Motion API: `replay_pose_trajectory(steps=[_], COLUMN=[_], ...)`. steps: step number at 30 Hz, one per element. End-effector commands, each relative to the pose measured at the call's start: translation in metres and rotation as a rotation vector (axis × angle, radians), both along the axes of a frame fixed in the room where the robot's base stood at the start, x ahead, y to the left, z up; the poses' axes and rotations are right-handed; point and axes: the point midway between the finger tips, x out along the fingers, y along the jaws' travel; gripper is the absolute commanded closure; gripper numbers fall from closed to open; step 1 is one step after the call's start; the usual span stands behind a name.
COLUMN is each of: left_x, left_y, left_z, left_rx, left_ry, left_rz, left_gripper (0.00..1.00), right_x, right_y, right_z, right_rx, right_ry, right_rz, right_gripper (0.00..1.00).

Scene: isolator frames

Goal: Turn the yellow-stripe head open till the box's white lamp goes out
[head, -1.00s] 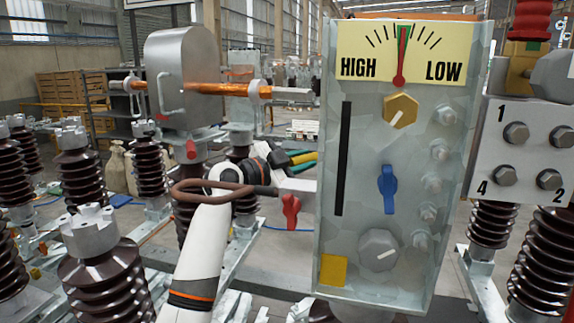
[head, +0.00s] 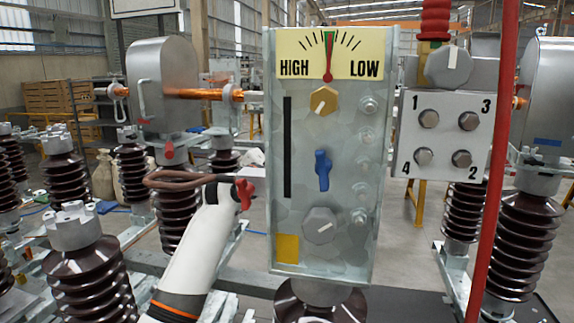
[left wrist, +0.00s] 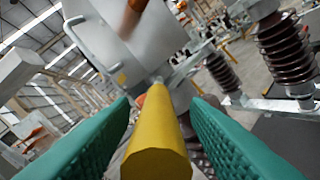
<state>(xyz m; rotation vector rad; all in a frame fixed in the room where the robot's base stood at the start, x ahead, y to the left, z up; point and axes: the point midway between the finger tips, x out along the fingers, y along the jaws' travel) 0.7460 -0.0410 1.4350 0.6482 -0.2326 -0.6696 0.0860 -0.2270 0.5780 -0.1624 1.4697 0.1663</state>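A tall grey box (head: 264,150) stands upright in the middle of the head view. It has a HIGH–LOW dial (head: 345,65) with its red needle upright, a yellow hex knob (head: 323,101), a blue handle (head: 322,170), a grey knob (head: 320,225) and a yellow patch (head: 287,248). I cannot identify a white lamp or a yellow-striped head. My left arm reaches up behind the box, hiding its gripper. In the left wrist view my left gripper (left wrist: 160,98) has its green fingers apart, with a yellow bar (left wrist: 156,150) between them and gaps on both sides. My right gripper is out of view.
A four-bolt box (head: 445,175) and a red vertical pole (head: 492,170) stand at right. A grey housing (head: 160,75) with a copper rod (head: 200,94) is at back left. Ribbed brown insulators (head: 75,280) crowd the left. A red handle (head: 244,193) shows beside the box.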

Motion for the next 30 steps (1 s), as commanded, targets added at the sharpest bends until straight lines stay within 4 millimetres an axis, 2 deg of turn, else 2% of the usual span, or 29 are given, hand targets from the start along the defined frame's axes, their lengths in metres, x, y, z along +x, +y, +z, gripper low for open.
replay_pose_trajectory(steps=[9, 14, 30], left_x=[0.000, -0.009, -0.080], left_y=[0.002, 0.010, 0.068], left_z=[0.001, -0.001, -0.002], left_rx=[-0.001, -0.001, 0.000], left_ry=[-0.002, -0.004, -0.005], left_rz=[0.001, 0.002, 0.001], left_gripper=[0.57, 0.57, 0.57], right_x=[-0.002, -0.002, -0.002], right_y=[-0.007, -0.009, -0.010], right_z=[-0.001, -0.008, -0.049], right_rx=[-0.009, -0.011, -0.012], right_ry=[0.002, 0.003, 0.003], right_rz=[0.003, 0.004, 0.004], right_gripper=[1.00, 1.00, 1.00])
